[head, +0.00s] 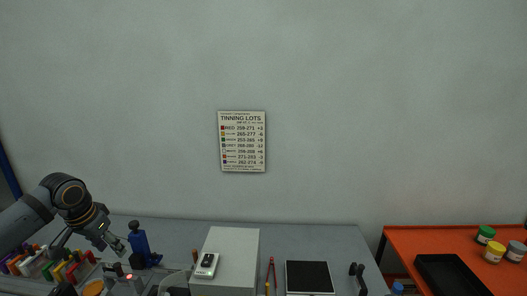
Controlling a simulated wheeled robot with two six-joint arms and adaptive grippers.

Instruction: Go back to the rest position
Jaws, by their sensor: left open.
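My left gripper (119,246) is at the lower left of the head view, its arm coming in from the left edge. It is open, and I see nothing between its fingers. It points down and to the right, just left of a small dark blue upright object (140,244) on the grey bench. Whether it touches that object I cannot tell. My right gripper does not show.
The grey bench (313,240) holds a row of colourful items (45,268) at left, a pale grey box (232,247) with a small device (207,264), and a black-topped plate (309,277). An orange table (411,243) carries a black tray (424,263) and jars (494,252). A chart (243,142) hangs behind.

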